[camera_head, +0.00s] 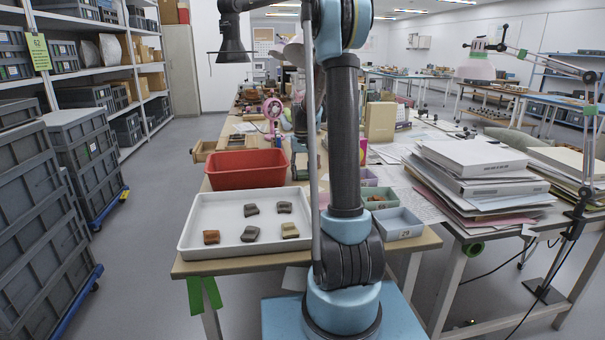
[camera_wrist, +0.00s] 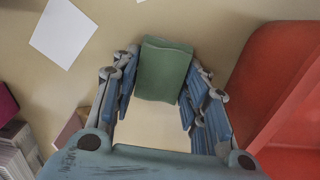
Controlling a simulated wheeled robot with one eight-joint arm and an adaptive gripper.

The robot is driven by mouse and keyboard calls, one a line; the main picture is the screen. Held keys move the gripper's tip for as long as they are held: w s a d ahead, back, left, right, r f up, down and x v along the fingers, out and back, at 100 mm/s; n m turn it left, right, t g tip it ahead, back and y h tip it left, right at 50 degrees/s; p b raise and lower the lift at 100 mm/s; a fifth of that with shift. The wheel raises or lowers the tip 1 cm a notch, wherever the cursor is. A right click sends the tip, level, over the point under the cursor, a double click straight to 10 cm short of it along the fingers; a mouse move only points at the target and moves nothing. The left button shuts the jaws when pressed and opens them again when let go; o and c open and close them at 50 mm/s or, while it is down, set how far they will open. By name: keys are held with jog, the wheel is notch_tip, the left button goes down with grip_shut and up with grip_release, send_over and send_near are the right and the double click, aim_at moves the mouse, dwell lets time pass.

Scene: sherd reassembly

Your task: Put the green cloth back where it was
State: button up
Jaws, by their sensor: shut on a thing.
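The green cloth (camera_wrist: 163,70) shows in the wrist view as a compact, smooth-looking green piece with a slightly curved top edge. It lies between the blue fingers of my gripper (camera_wrist: 160,88), which is shut on it. Bare tan tabletop (camera_wrist: 215,25) shows around and below the cloth; I cannot tell whether the cloth touches it.
A red tub (camera_head: 246,169) stands behind a white tray (camera_head: 189,235) holding several sherds. The tub is right of my gripper in the wrist view (camera_wrist: 262,70). A white sheet (camera_wrist: 63,32) lies at upper left there. Small bins (camera_head: 397,223) and paper stacks (camera_head: 480,165) stand to the right.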

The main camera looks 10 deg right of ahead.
aim_at(302, 172)
jog(key=o, duration=1)
notch_tip(302, 172, up, 12)
jog(key=shift+s, duration=0.1)
